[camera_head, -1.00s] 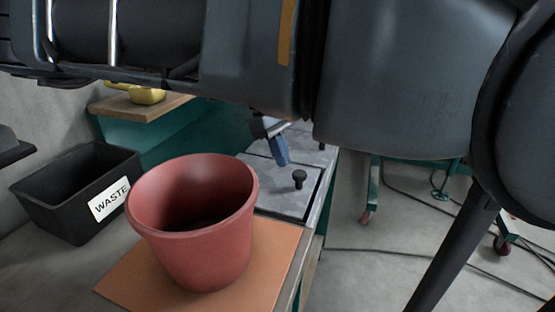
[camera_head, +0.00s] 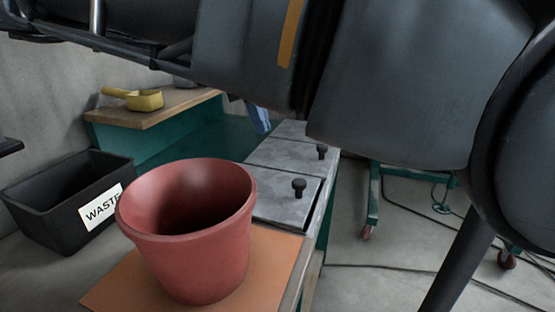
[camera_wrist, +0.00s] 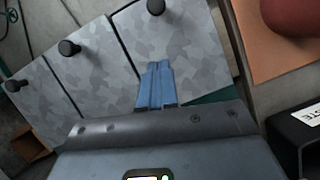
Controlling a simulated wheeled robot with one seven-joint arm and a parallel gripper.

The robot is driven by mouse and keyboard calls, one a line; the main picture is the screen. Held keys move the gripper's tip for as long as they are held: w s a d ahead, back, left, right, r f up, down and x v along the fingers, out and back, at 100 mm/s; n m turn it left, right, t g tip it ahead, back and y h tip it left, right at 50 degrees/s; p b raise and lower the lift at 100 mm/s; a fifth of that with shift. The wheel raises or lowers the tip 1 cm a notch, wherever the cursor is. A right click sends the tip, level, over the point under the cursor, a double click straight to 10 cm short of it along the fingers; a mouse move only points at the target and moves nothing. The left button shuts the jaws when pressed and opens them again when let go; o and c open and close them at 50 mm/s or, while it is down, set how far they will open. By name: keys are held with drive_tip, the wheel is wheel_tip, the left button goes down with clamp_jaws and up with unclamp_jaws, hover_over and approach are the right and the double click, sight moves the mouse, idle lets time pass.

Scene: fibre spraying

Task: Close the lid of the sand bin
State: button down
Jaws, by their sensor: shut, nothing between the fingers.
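A row of grey mottled metal lids with black knobs lies along the bench. The near lid (camera_head: 280,205) lies flat beside the orange mat, with a dark gap along its right edge. The middle lid (camera_head: 285,158) lies flat behind it, and a third lid (camera_head: 293,130) is partly hidden by my arm. The wrist view shows the near lid (camera_wrist: 195,45), the middle lid (camera_wrist: 98,75) and the far lid (camera_wrist: 38,100). No label shows which is the sand bin. My gripper (camera_head: 263,125) has blue fingers, shut and empty, above the lids; they also show in the wrist view (camera_wrist: 158,68).
A red pot (camera_head: 195,235) stands on the orange mat (camera_head: 270,270) in front of the lids. A black waste bin (camera_head: 65,205) is at the left. A yellow scoop (camera_head: 140,99) rests on a wooden shelf (camera_head: 160,112).

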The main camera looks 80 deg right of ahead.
drive_tip(key=w+b, duration=0.1)
drive_tip(key=b, duration=0.1)
approach(283, 191)
wheel_tip(283, 191, down, 2)
drive_tip(key=shift+w+f, duration=0.15)
drive_tip(key=s, duration=0.1)
drive_tip(key=s+a, duration=0.1)
drive_tip(key=shift+s+a, duration=0.2)
drive_tip(key=shift+s, duration=0.2)
drive_tip(key=shift+s+a+f, duration=0.1)
drive_tip(key=shift+s+a, duration=0.15)
drive_tip(key=shift+s, duration=0.15)
